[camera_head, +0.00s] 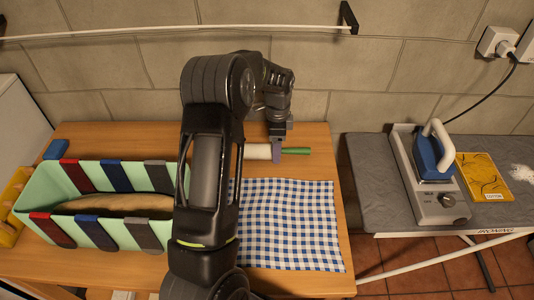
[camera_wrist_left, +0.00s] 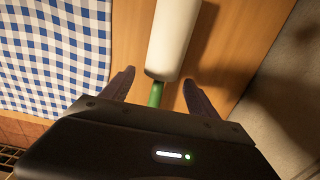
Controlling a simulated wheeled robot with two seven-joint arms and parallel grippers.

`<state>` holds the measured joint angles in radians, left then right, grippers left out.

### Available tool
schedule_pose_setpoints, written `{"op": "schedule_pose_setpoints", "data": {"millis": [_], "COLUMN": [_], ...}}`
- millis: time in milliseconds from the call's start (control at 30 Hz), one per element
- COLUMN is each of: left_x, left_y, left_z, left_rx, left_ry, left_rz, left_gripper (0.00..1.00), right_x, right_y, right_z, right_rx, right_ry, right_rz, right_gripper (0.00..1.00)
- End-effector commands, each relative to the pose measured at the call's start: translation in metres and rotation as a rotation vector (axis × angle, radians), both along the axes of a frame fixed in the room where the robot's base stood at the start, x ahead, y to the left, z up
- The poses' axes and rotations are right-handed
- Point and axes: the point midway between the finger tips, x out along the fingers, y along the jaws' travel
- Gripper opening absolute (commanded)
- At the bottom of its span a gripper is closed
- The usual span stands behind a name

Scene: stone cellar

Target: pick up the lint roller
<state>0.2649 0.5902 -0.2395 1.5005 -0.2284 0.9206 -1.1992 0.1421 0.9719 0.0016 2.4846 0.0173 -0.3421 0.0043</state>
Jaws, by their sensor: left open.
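The lint roller has a white roll (camera_head: 257,152) and a green handle (camera_head: 297,151). It lies on the wooden table near the wall, partly hidden by my left arm in the head view. My left gripper (camera_head: 277,152) points down over it, by the join of roll and handle. In the left wrist view the white roll (camera_wrist_left: 172,40) runs up from between the fingers. My left gripper (camera_wrist_left: 158,77) is open there, its purple fingers on either side of the green handle (camera_wrist_left: 156,93). I cannot tell whether they touch it. My right gripper is not in view.
A blue-checked cloth (camera_head: 290,225) lies in front of the roller. A mint basket (camera_head: 125,210) with coloured straps stands at the left. A grey ironing board (camera_head: 380,185) with an iron (camera_head: 431,160) stands at the right, across a gap. The stone wall is close behind.

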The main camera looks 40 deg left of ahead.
Motion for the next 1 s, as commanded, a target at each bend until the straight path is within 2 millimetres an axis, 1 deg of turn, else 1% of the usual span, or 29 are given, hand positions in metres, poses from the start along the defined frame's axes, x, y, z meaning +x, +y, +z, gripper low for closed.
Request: {"op": "schedule_pose_setpoints", "data": {"millis": [33,133,733,767,1000], "left_x": [0.0001,0.0003,0.0004,0.0004,0.0004], "left_y": [-0.0006,-0.0005,-0.0006,-0.0006,-0.0006], "left_z": [-0.0118,-0.0172,-0.0159,-0.0159,-0.0159], "left_rx": [-0.001,0.0,0.0,0.0,0.0], "left_ry": [0.001,0.0,-0.001,-0.001,-0.001], "left_rz": [-0.001,-0.001,-0.001,-0.001,-0.001], "left_gripper": [0.69,0.69,0.69,0.67,0.48], "right_x": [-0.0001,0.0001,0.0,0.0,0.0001], "right_y": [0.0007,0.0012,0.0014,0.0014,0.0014], "right_z": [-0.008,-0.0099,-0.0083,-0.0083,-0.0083], "right_rx": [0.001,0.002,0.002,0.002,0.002], "right_ry": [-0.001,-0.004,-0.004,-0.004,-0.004], "right_rz": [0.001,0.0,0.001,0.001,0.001], "right_gripper": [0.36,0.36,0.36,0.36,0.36]}}
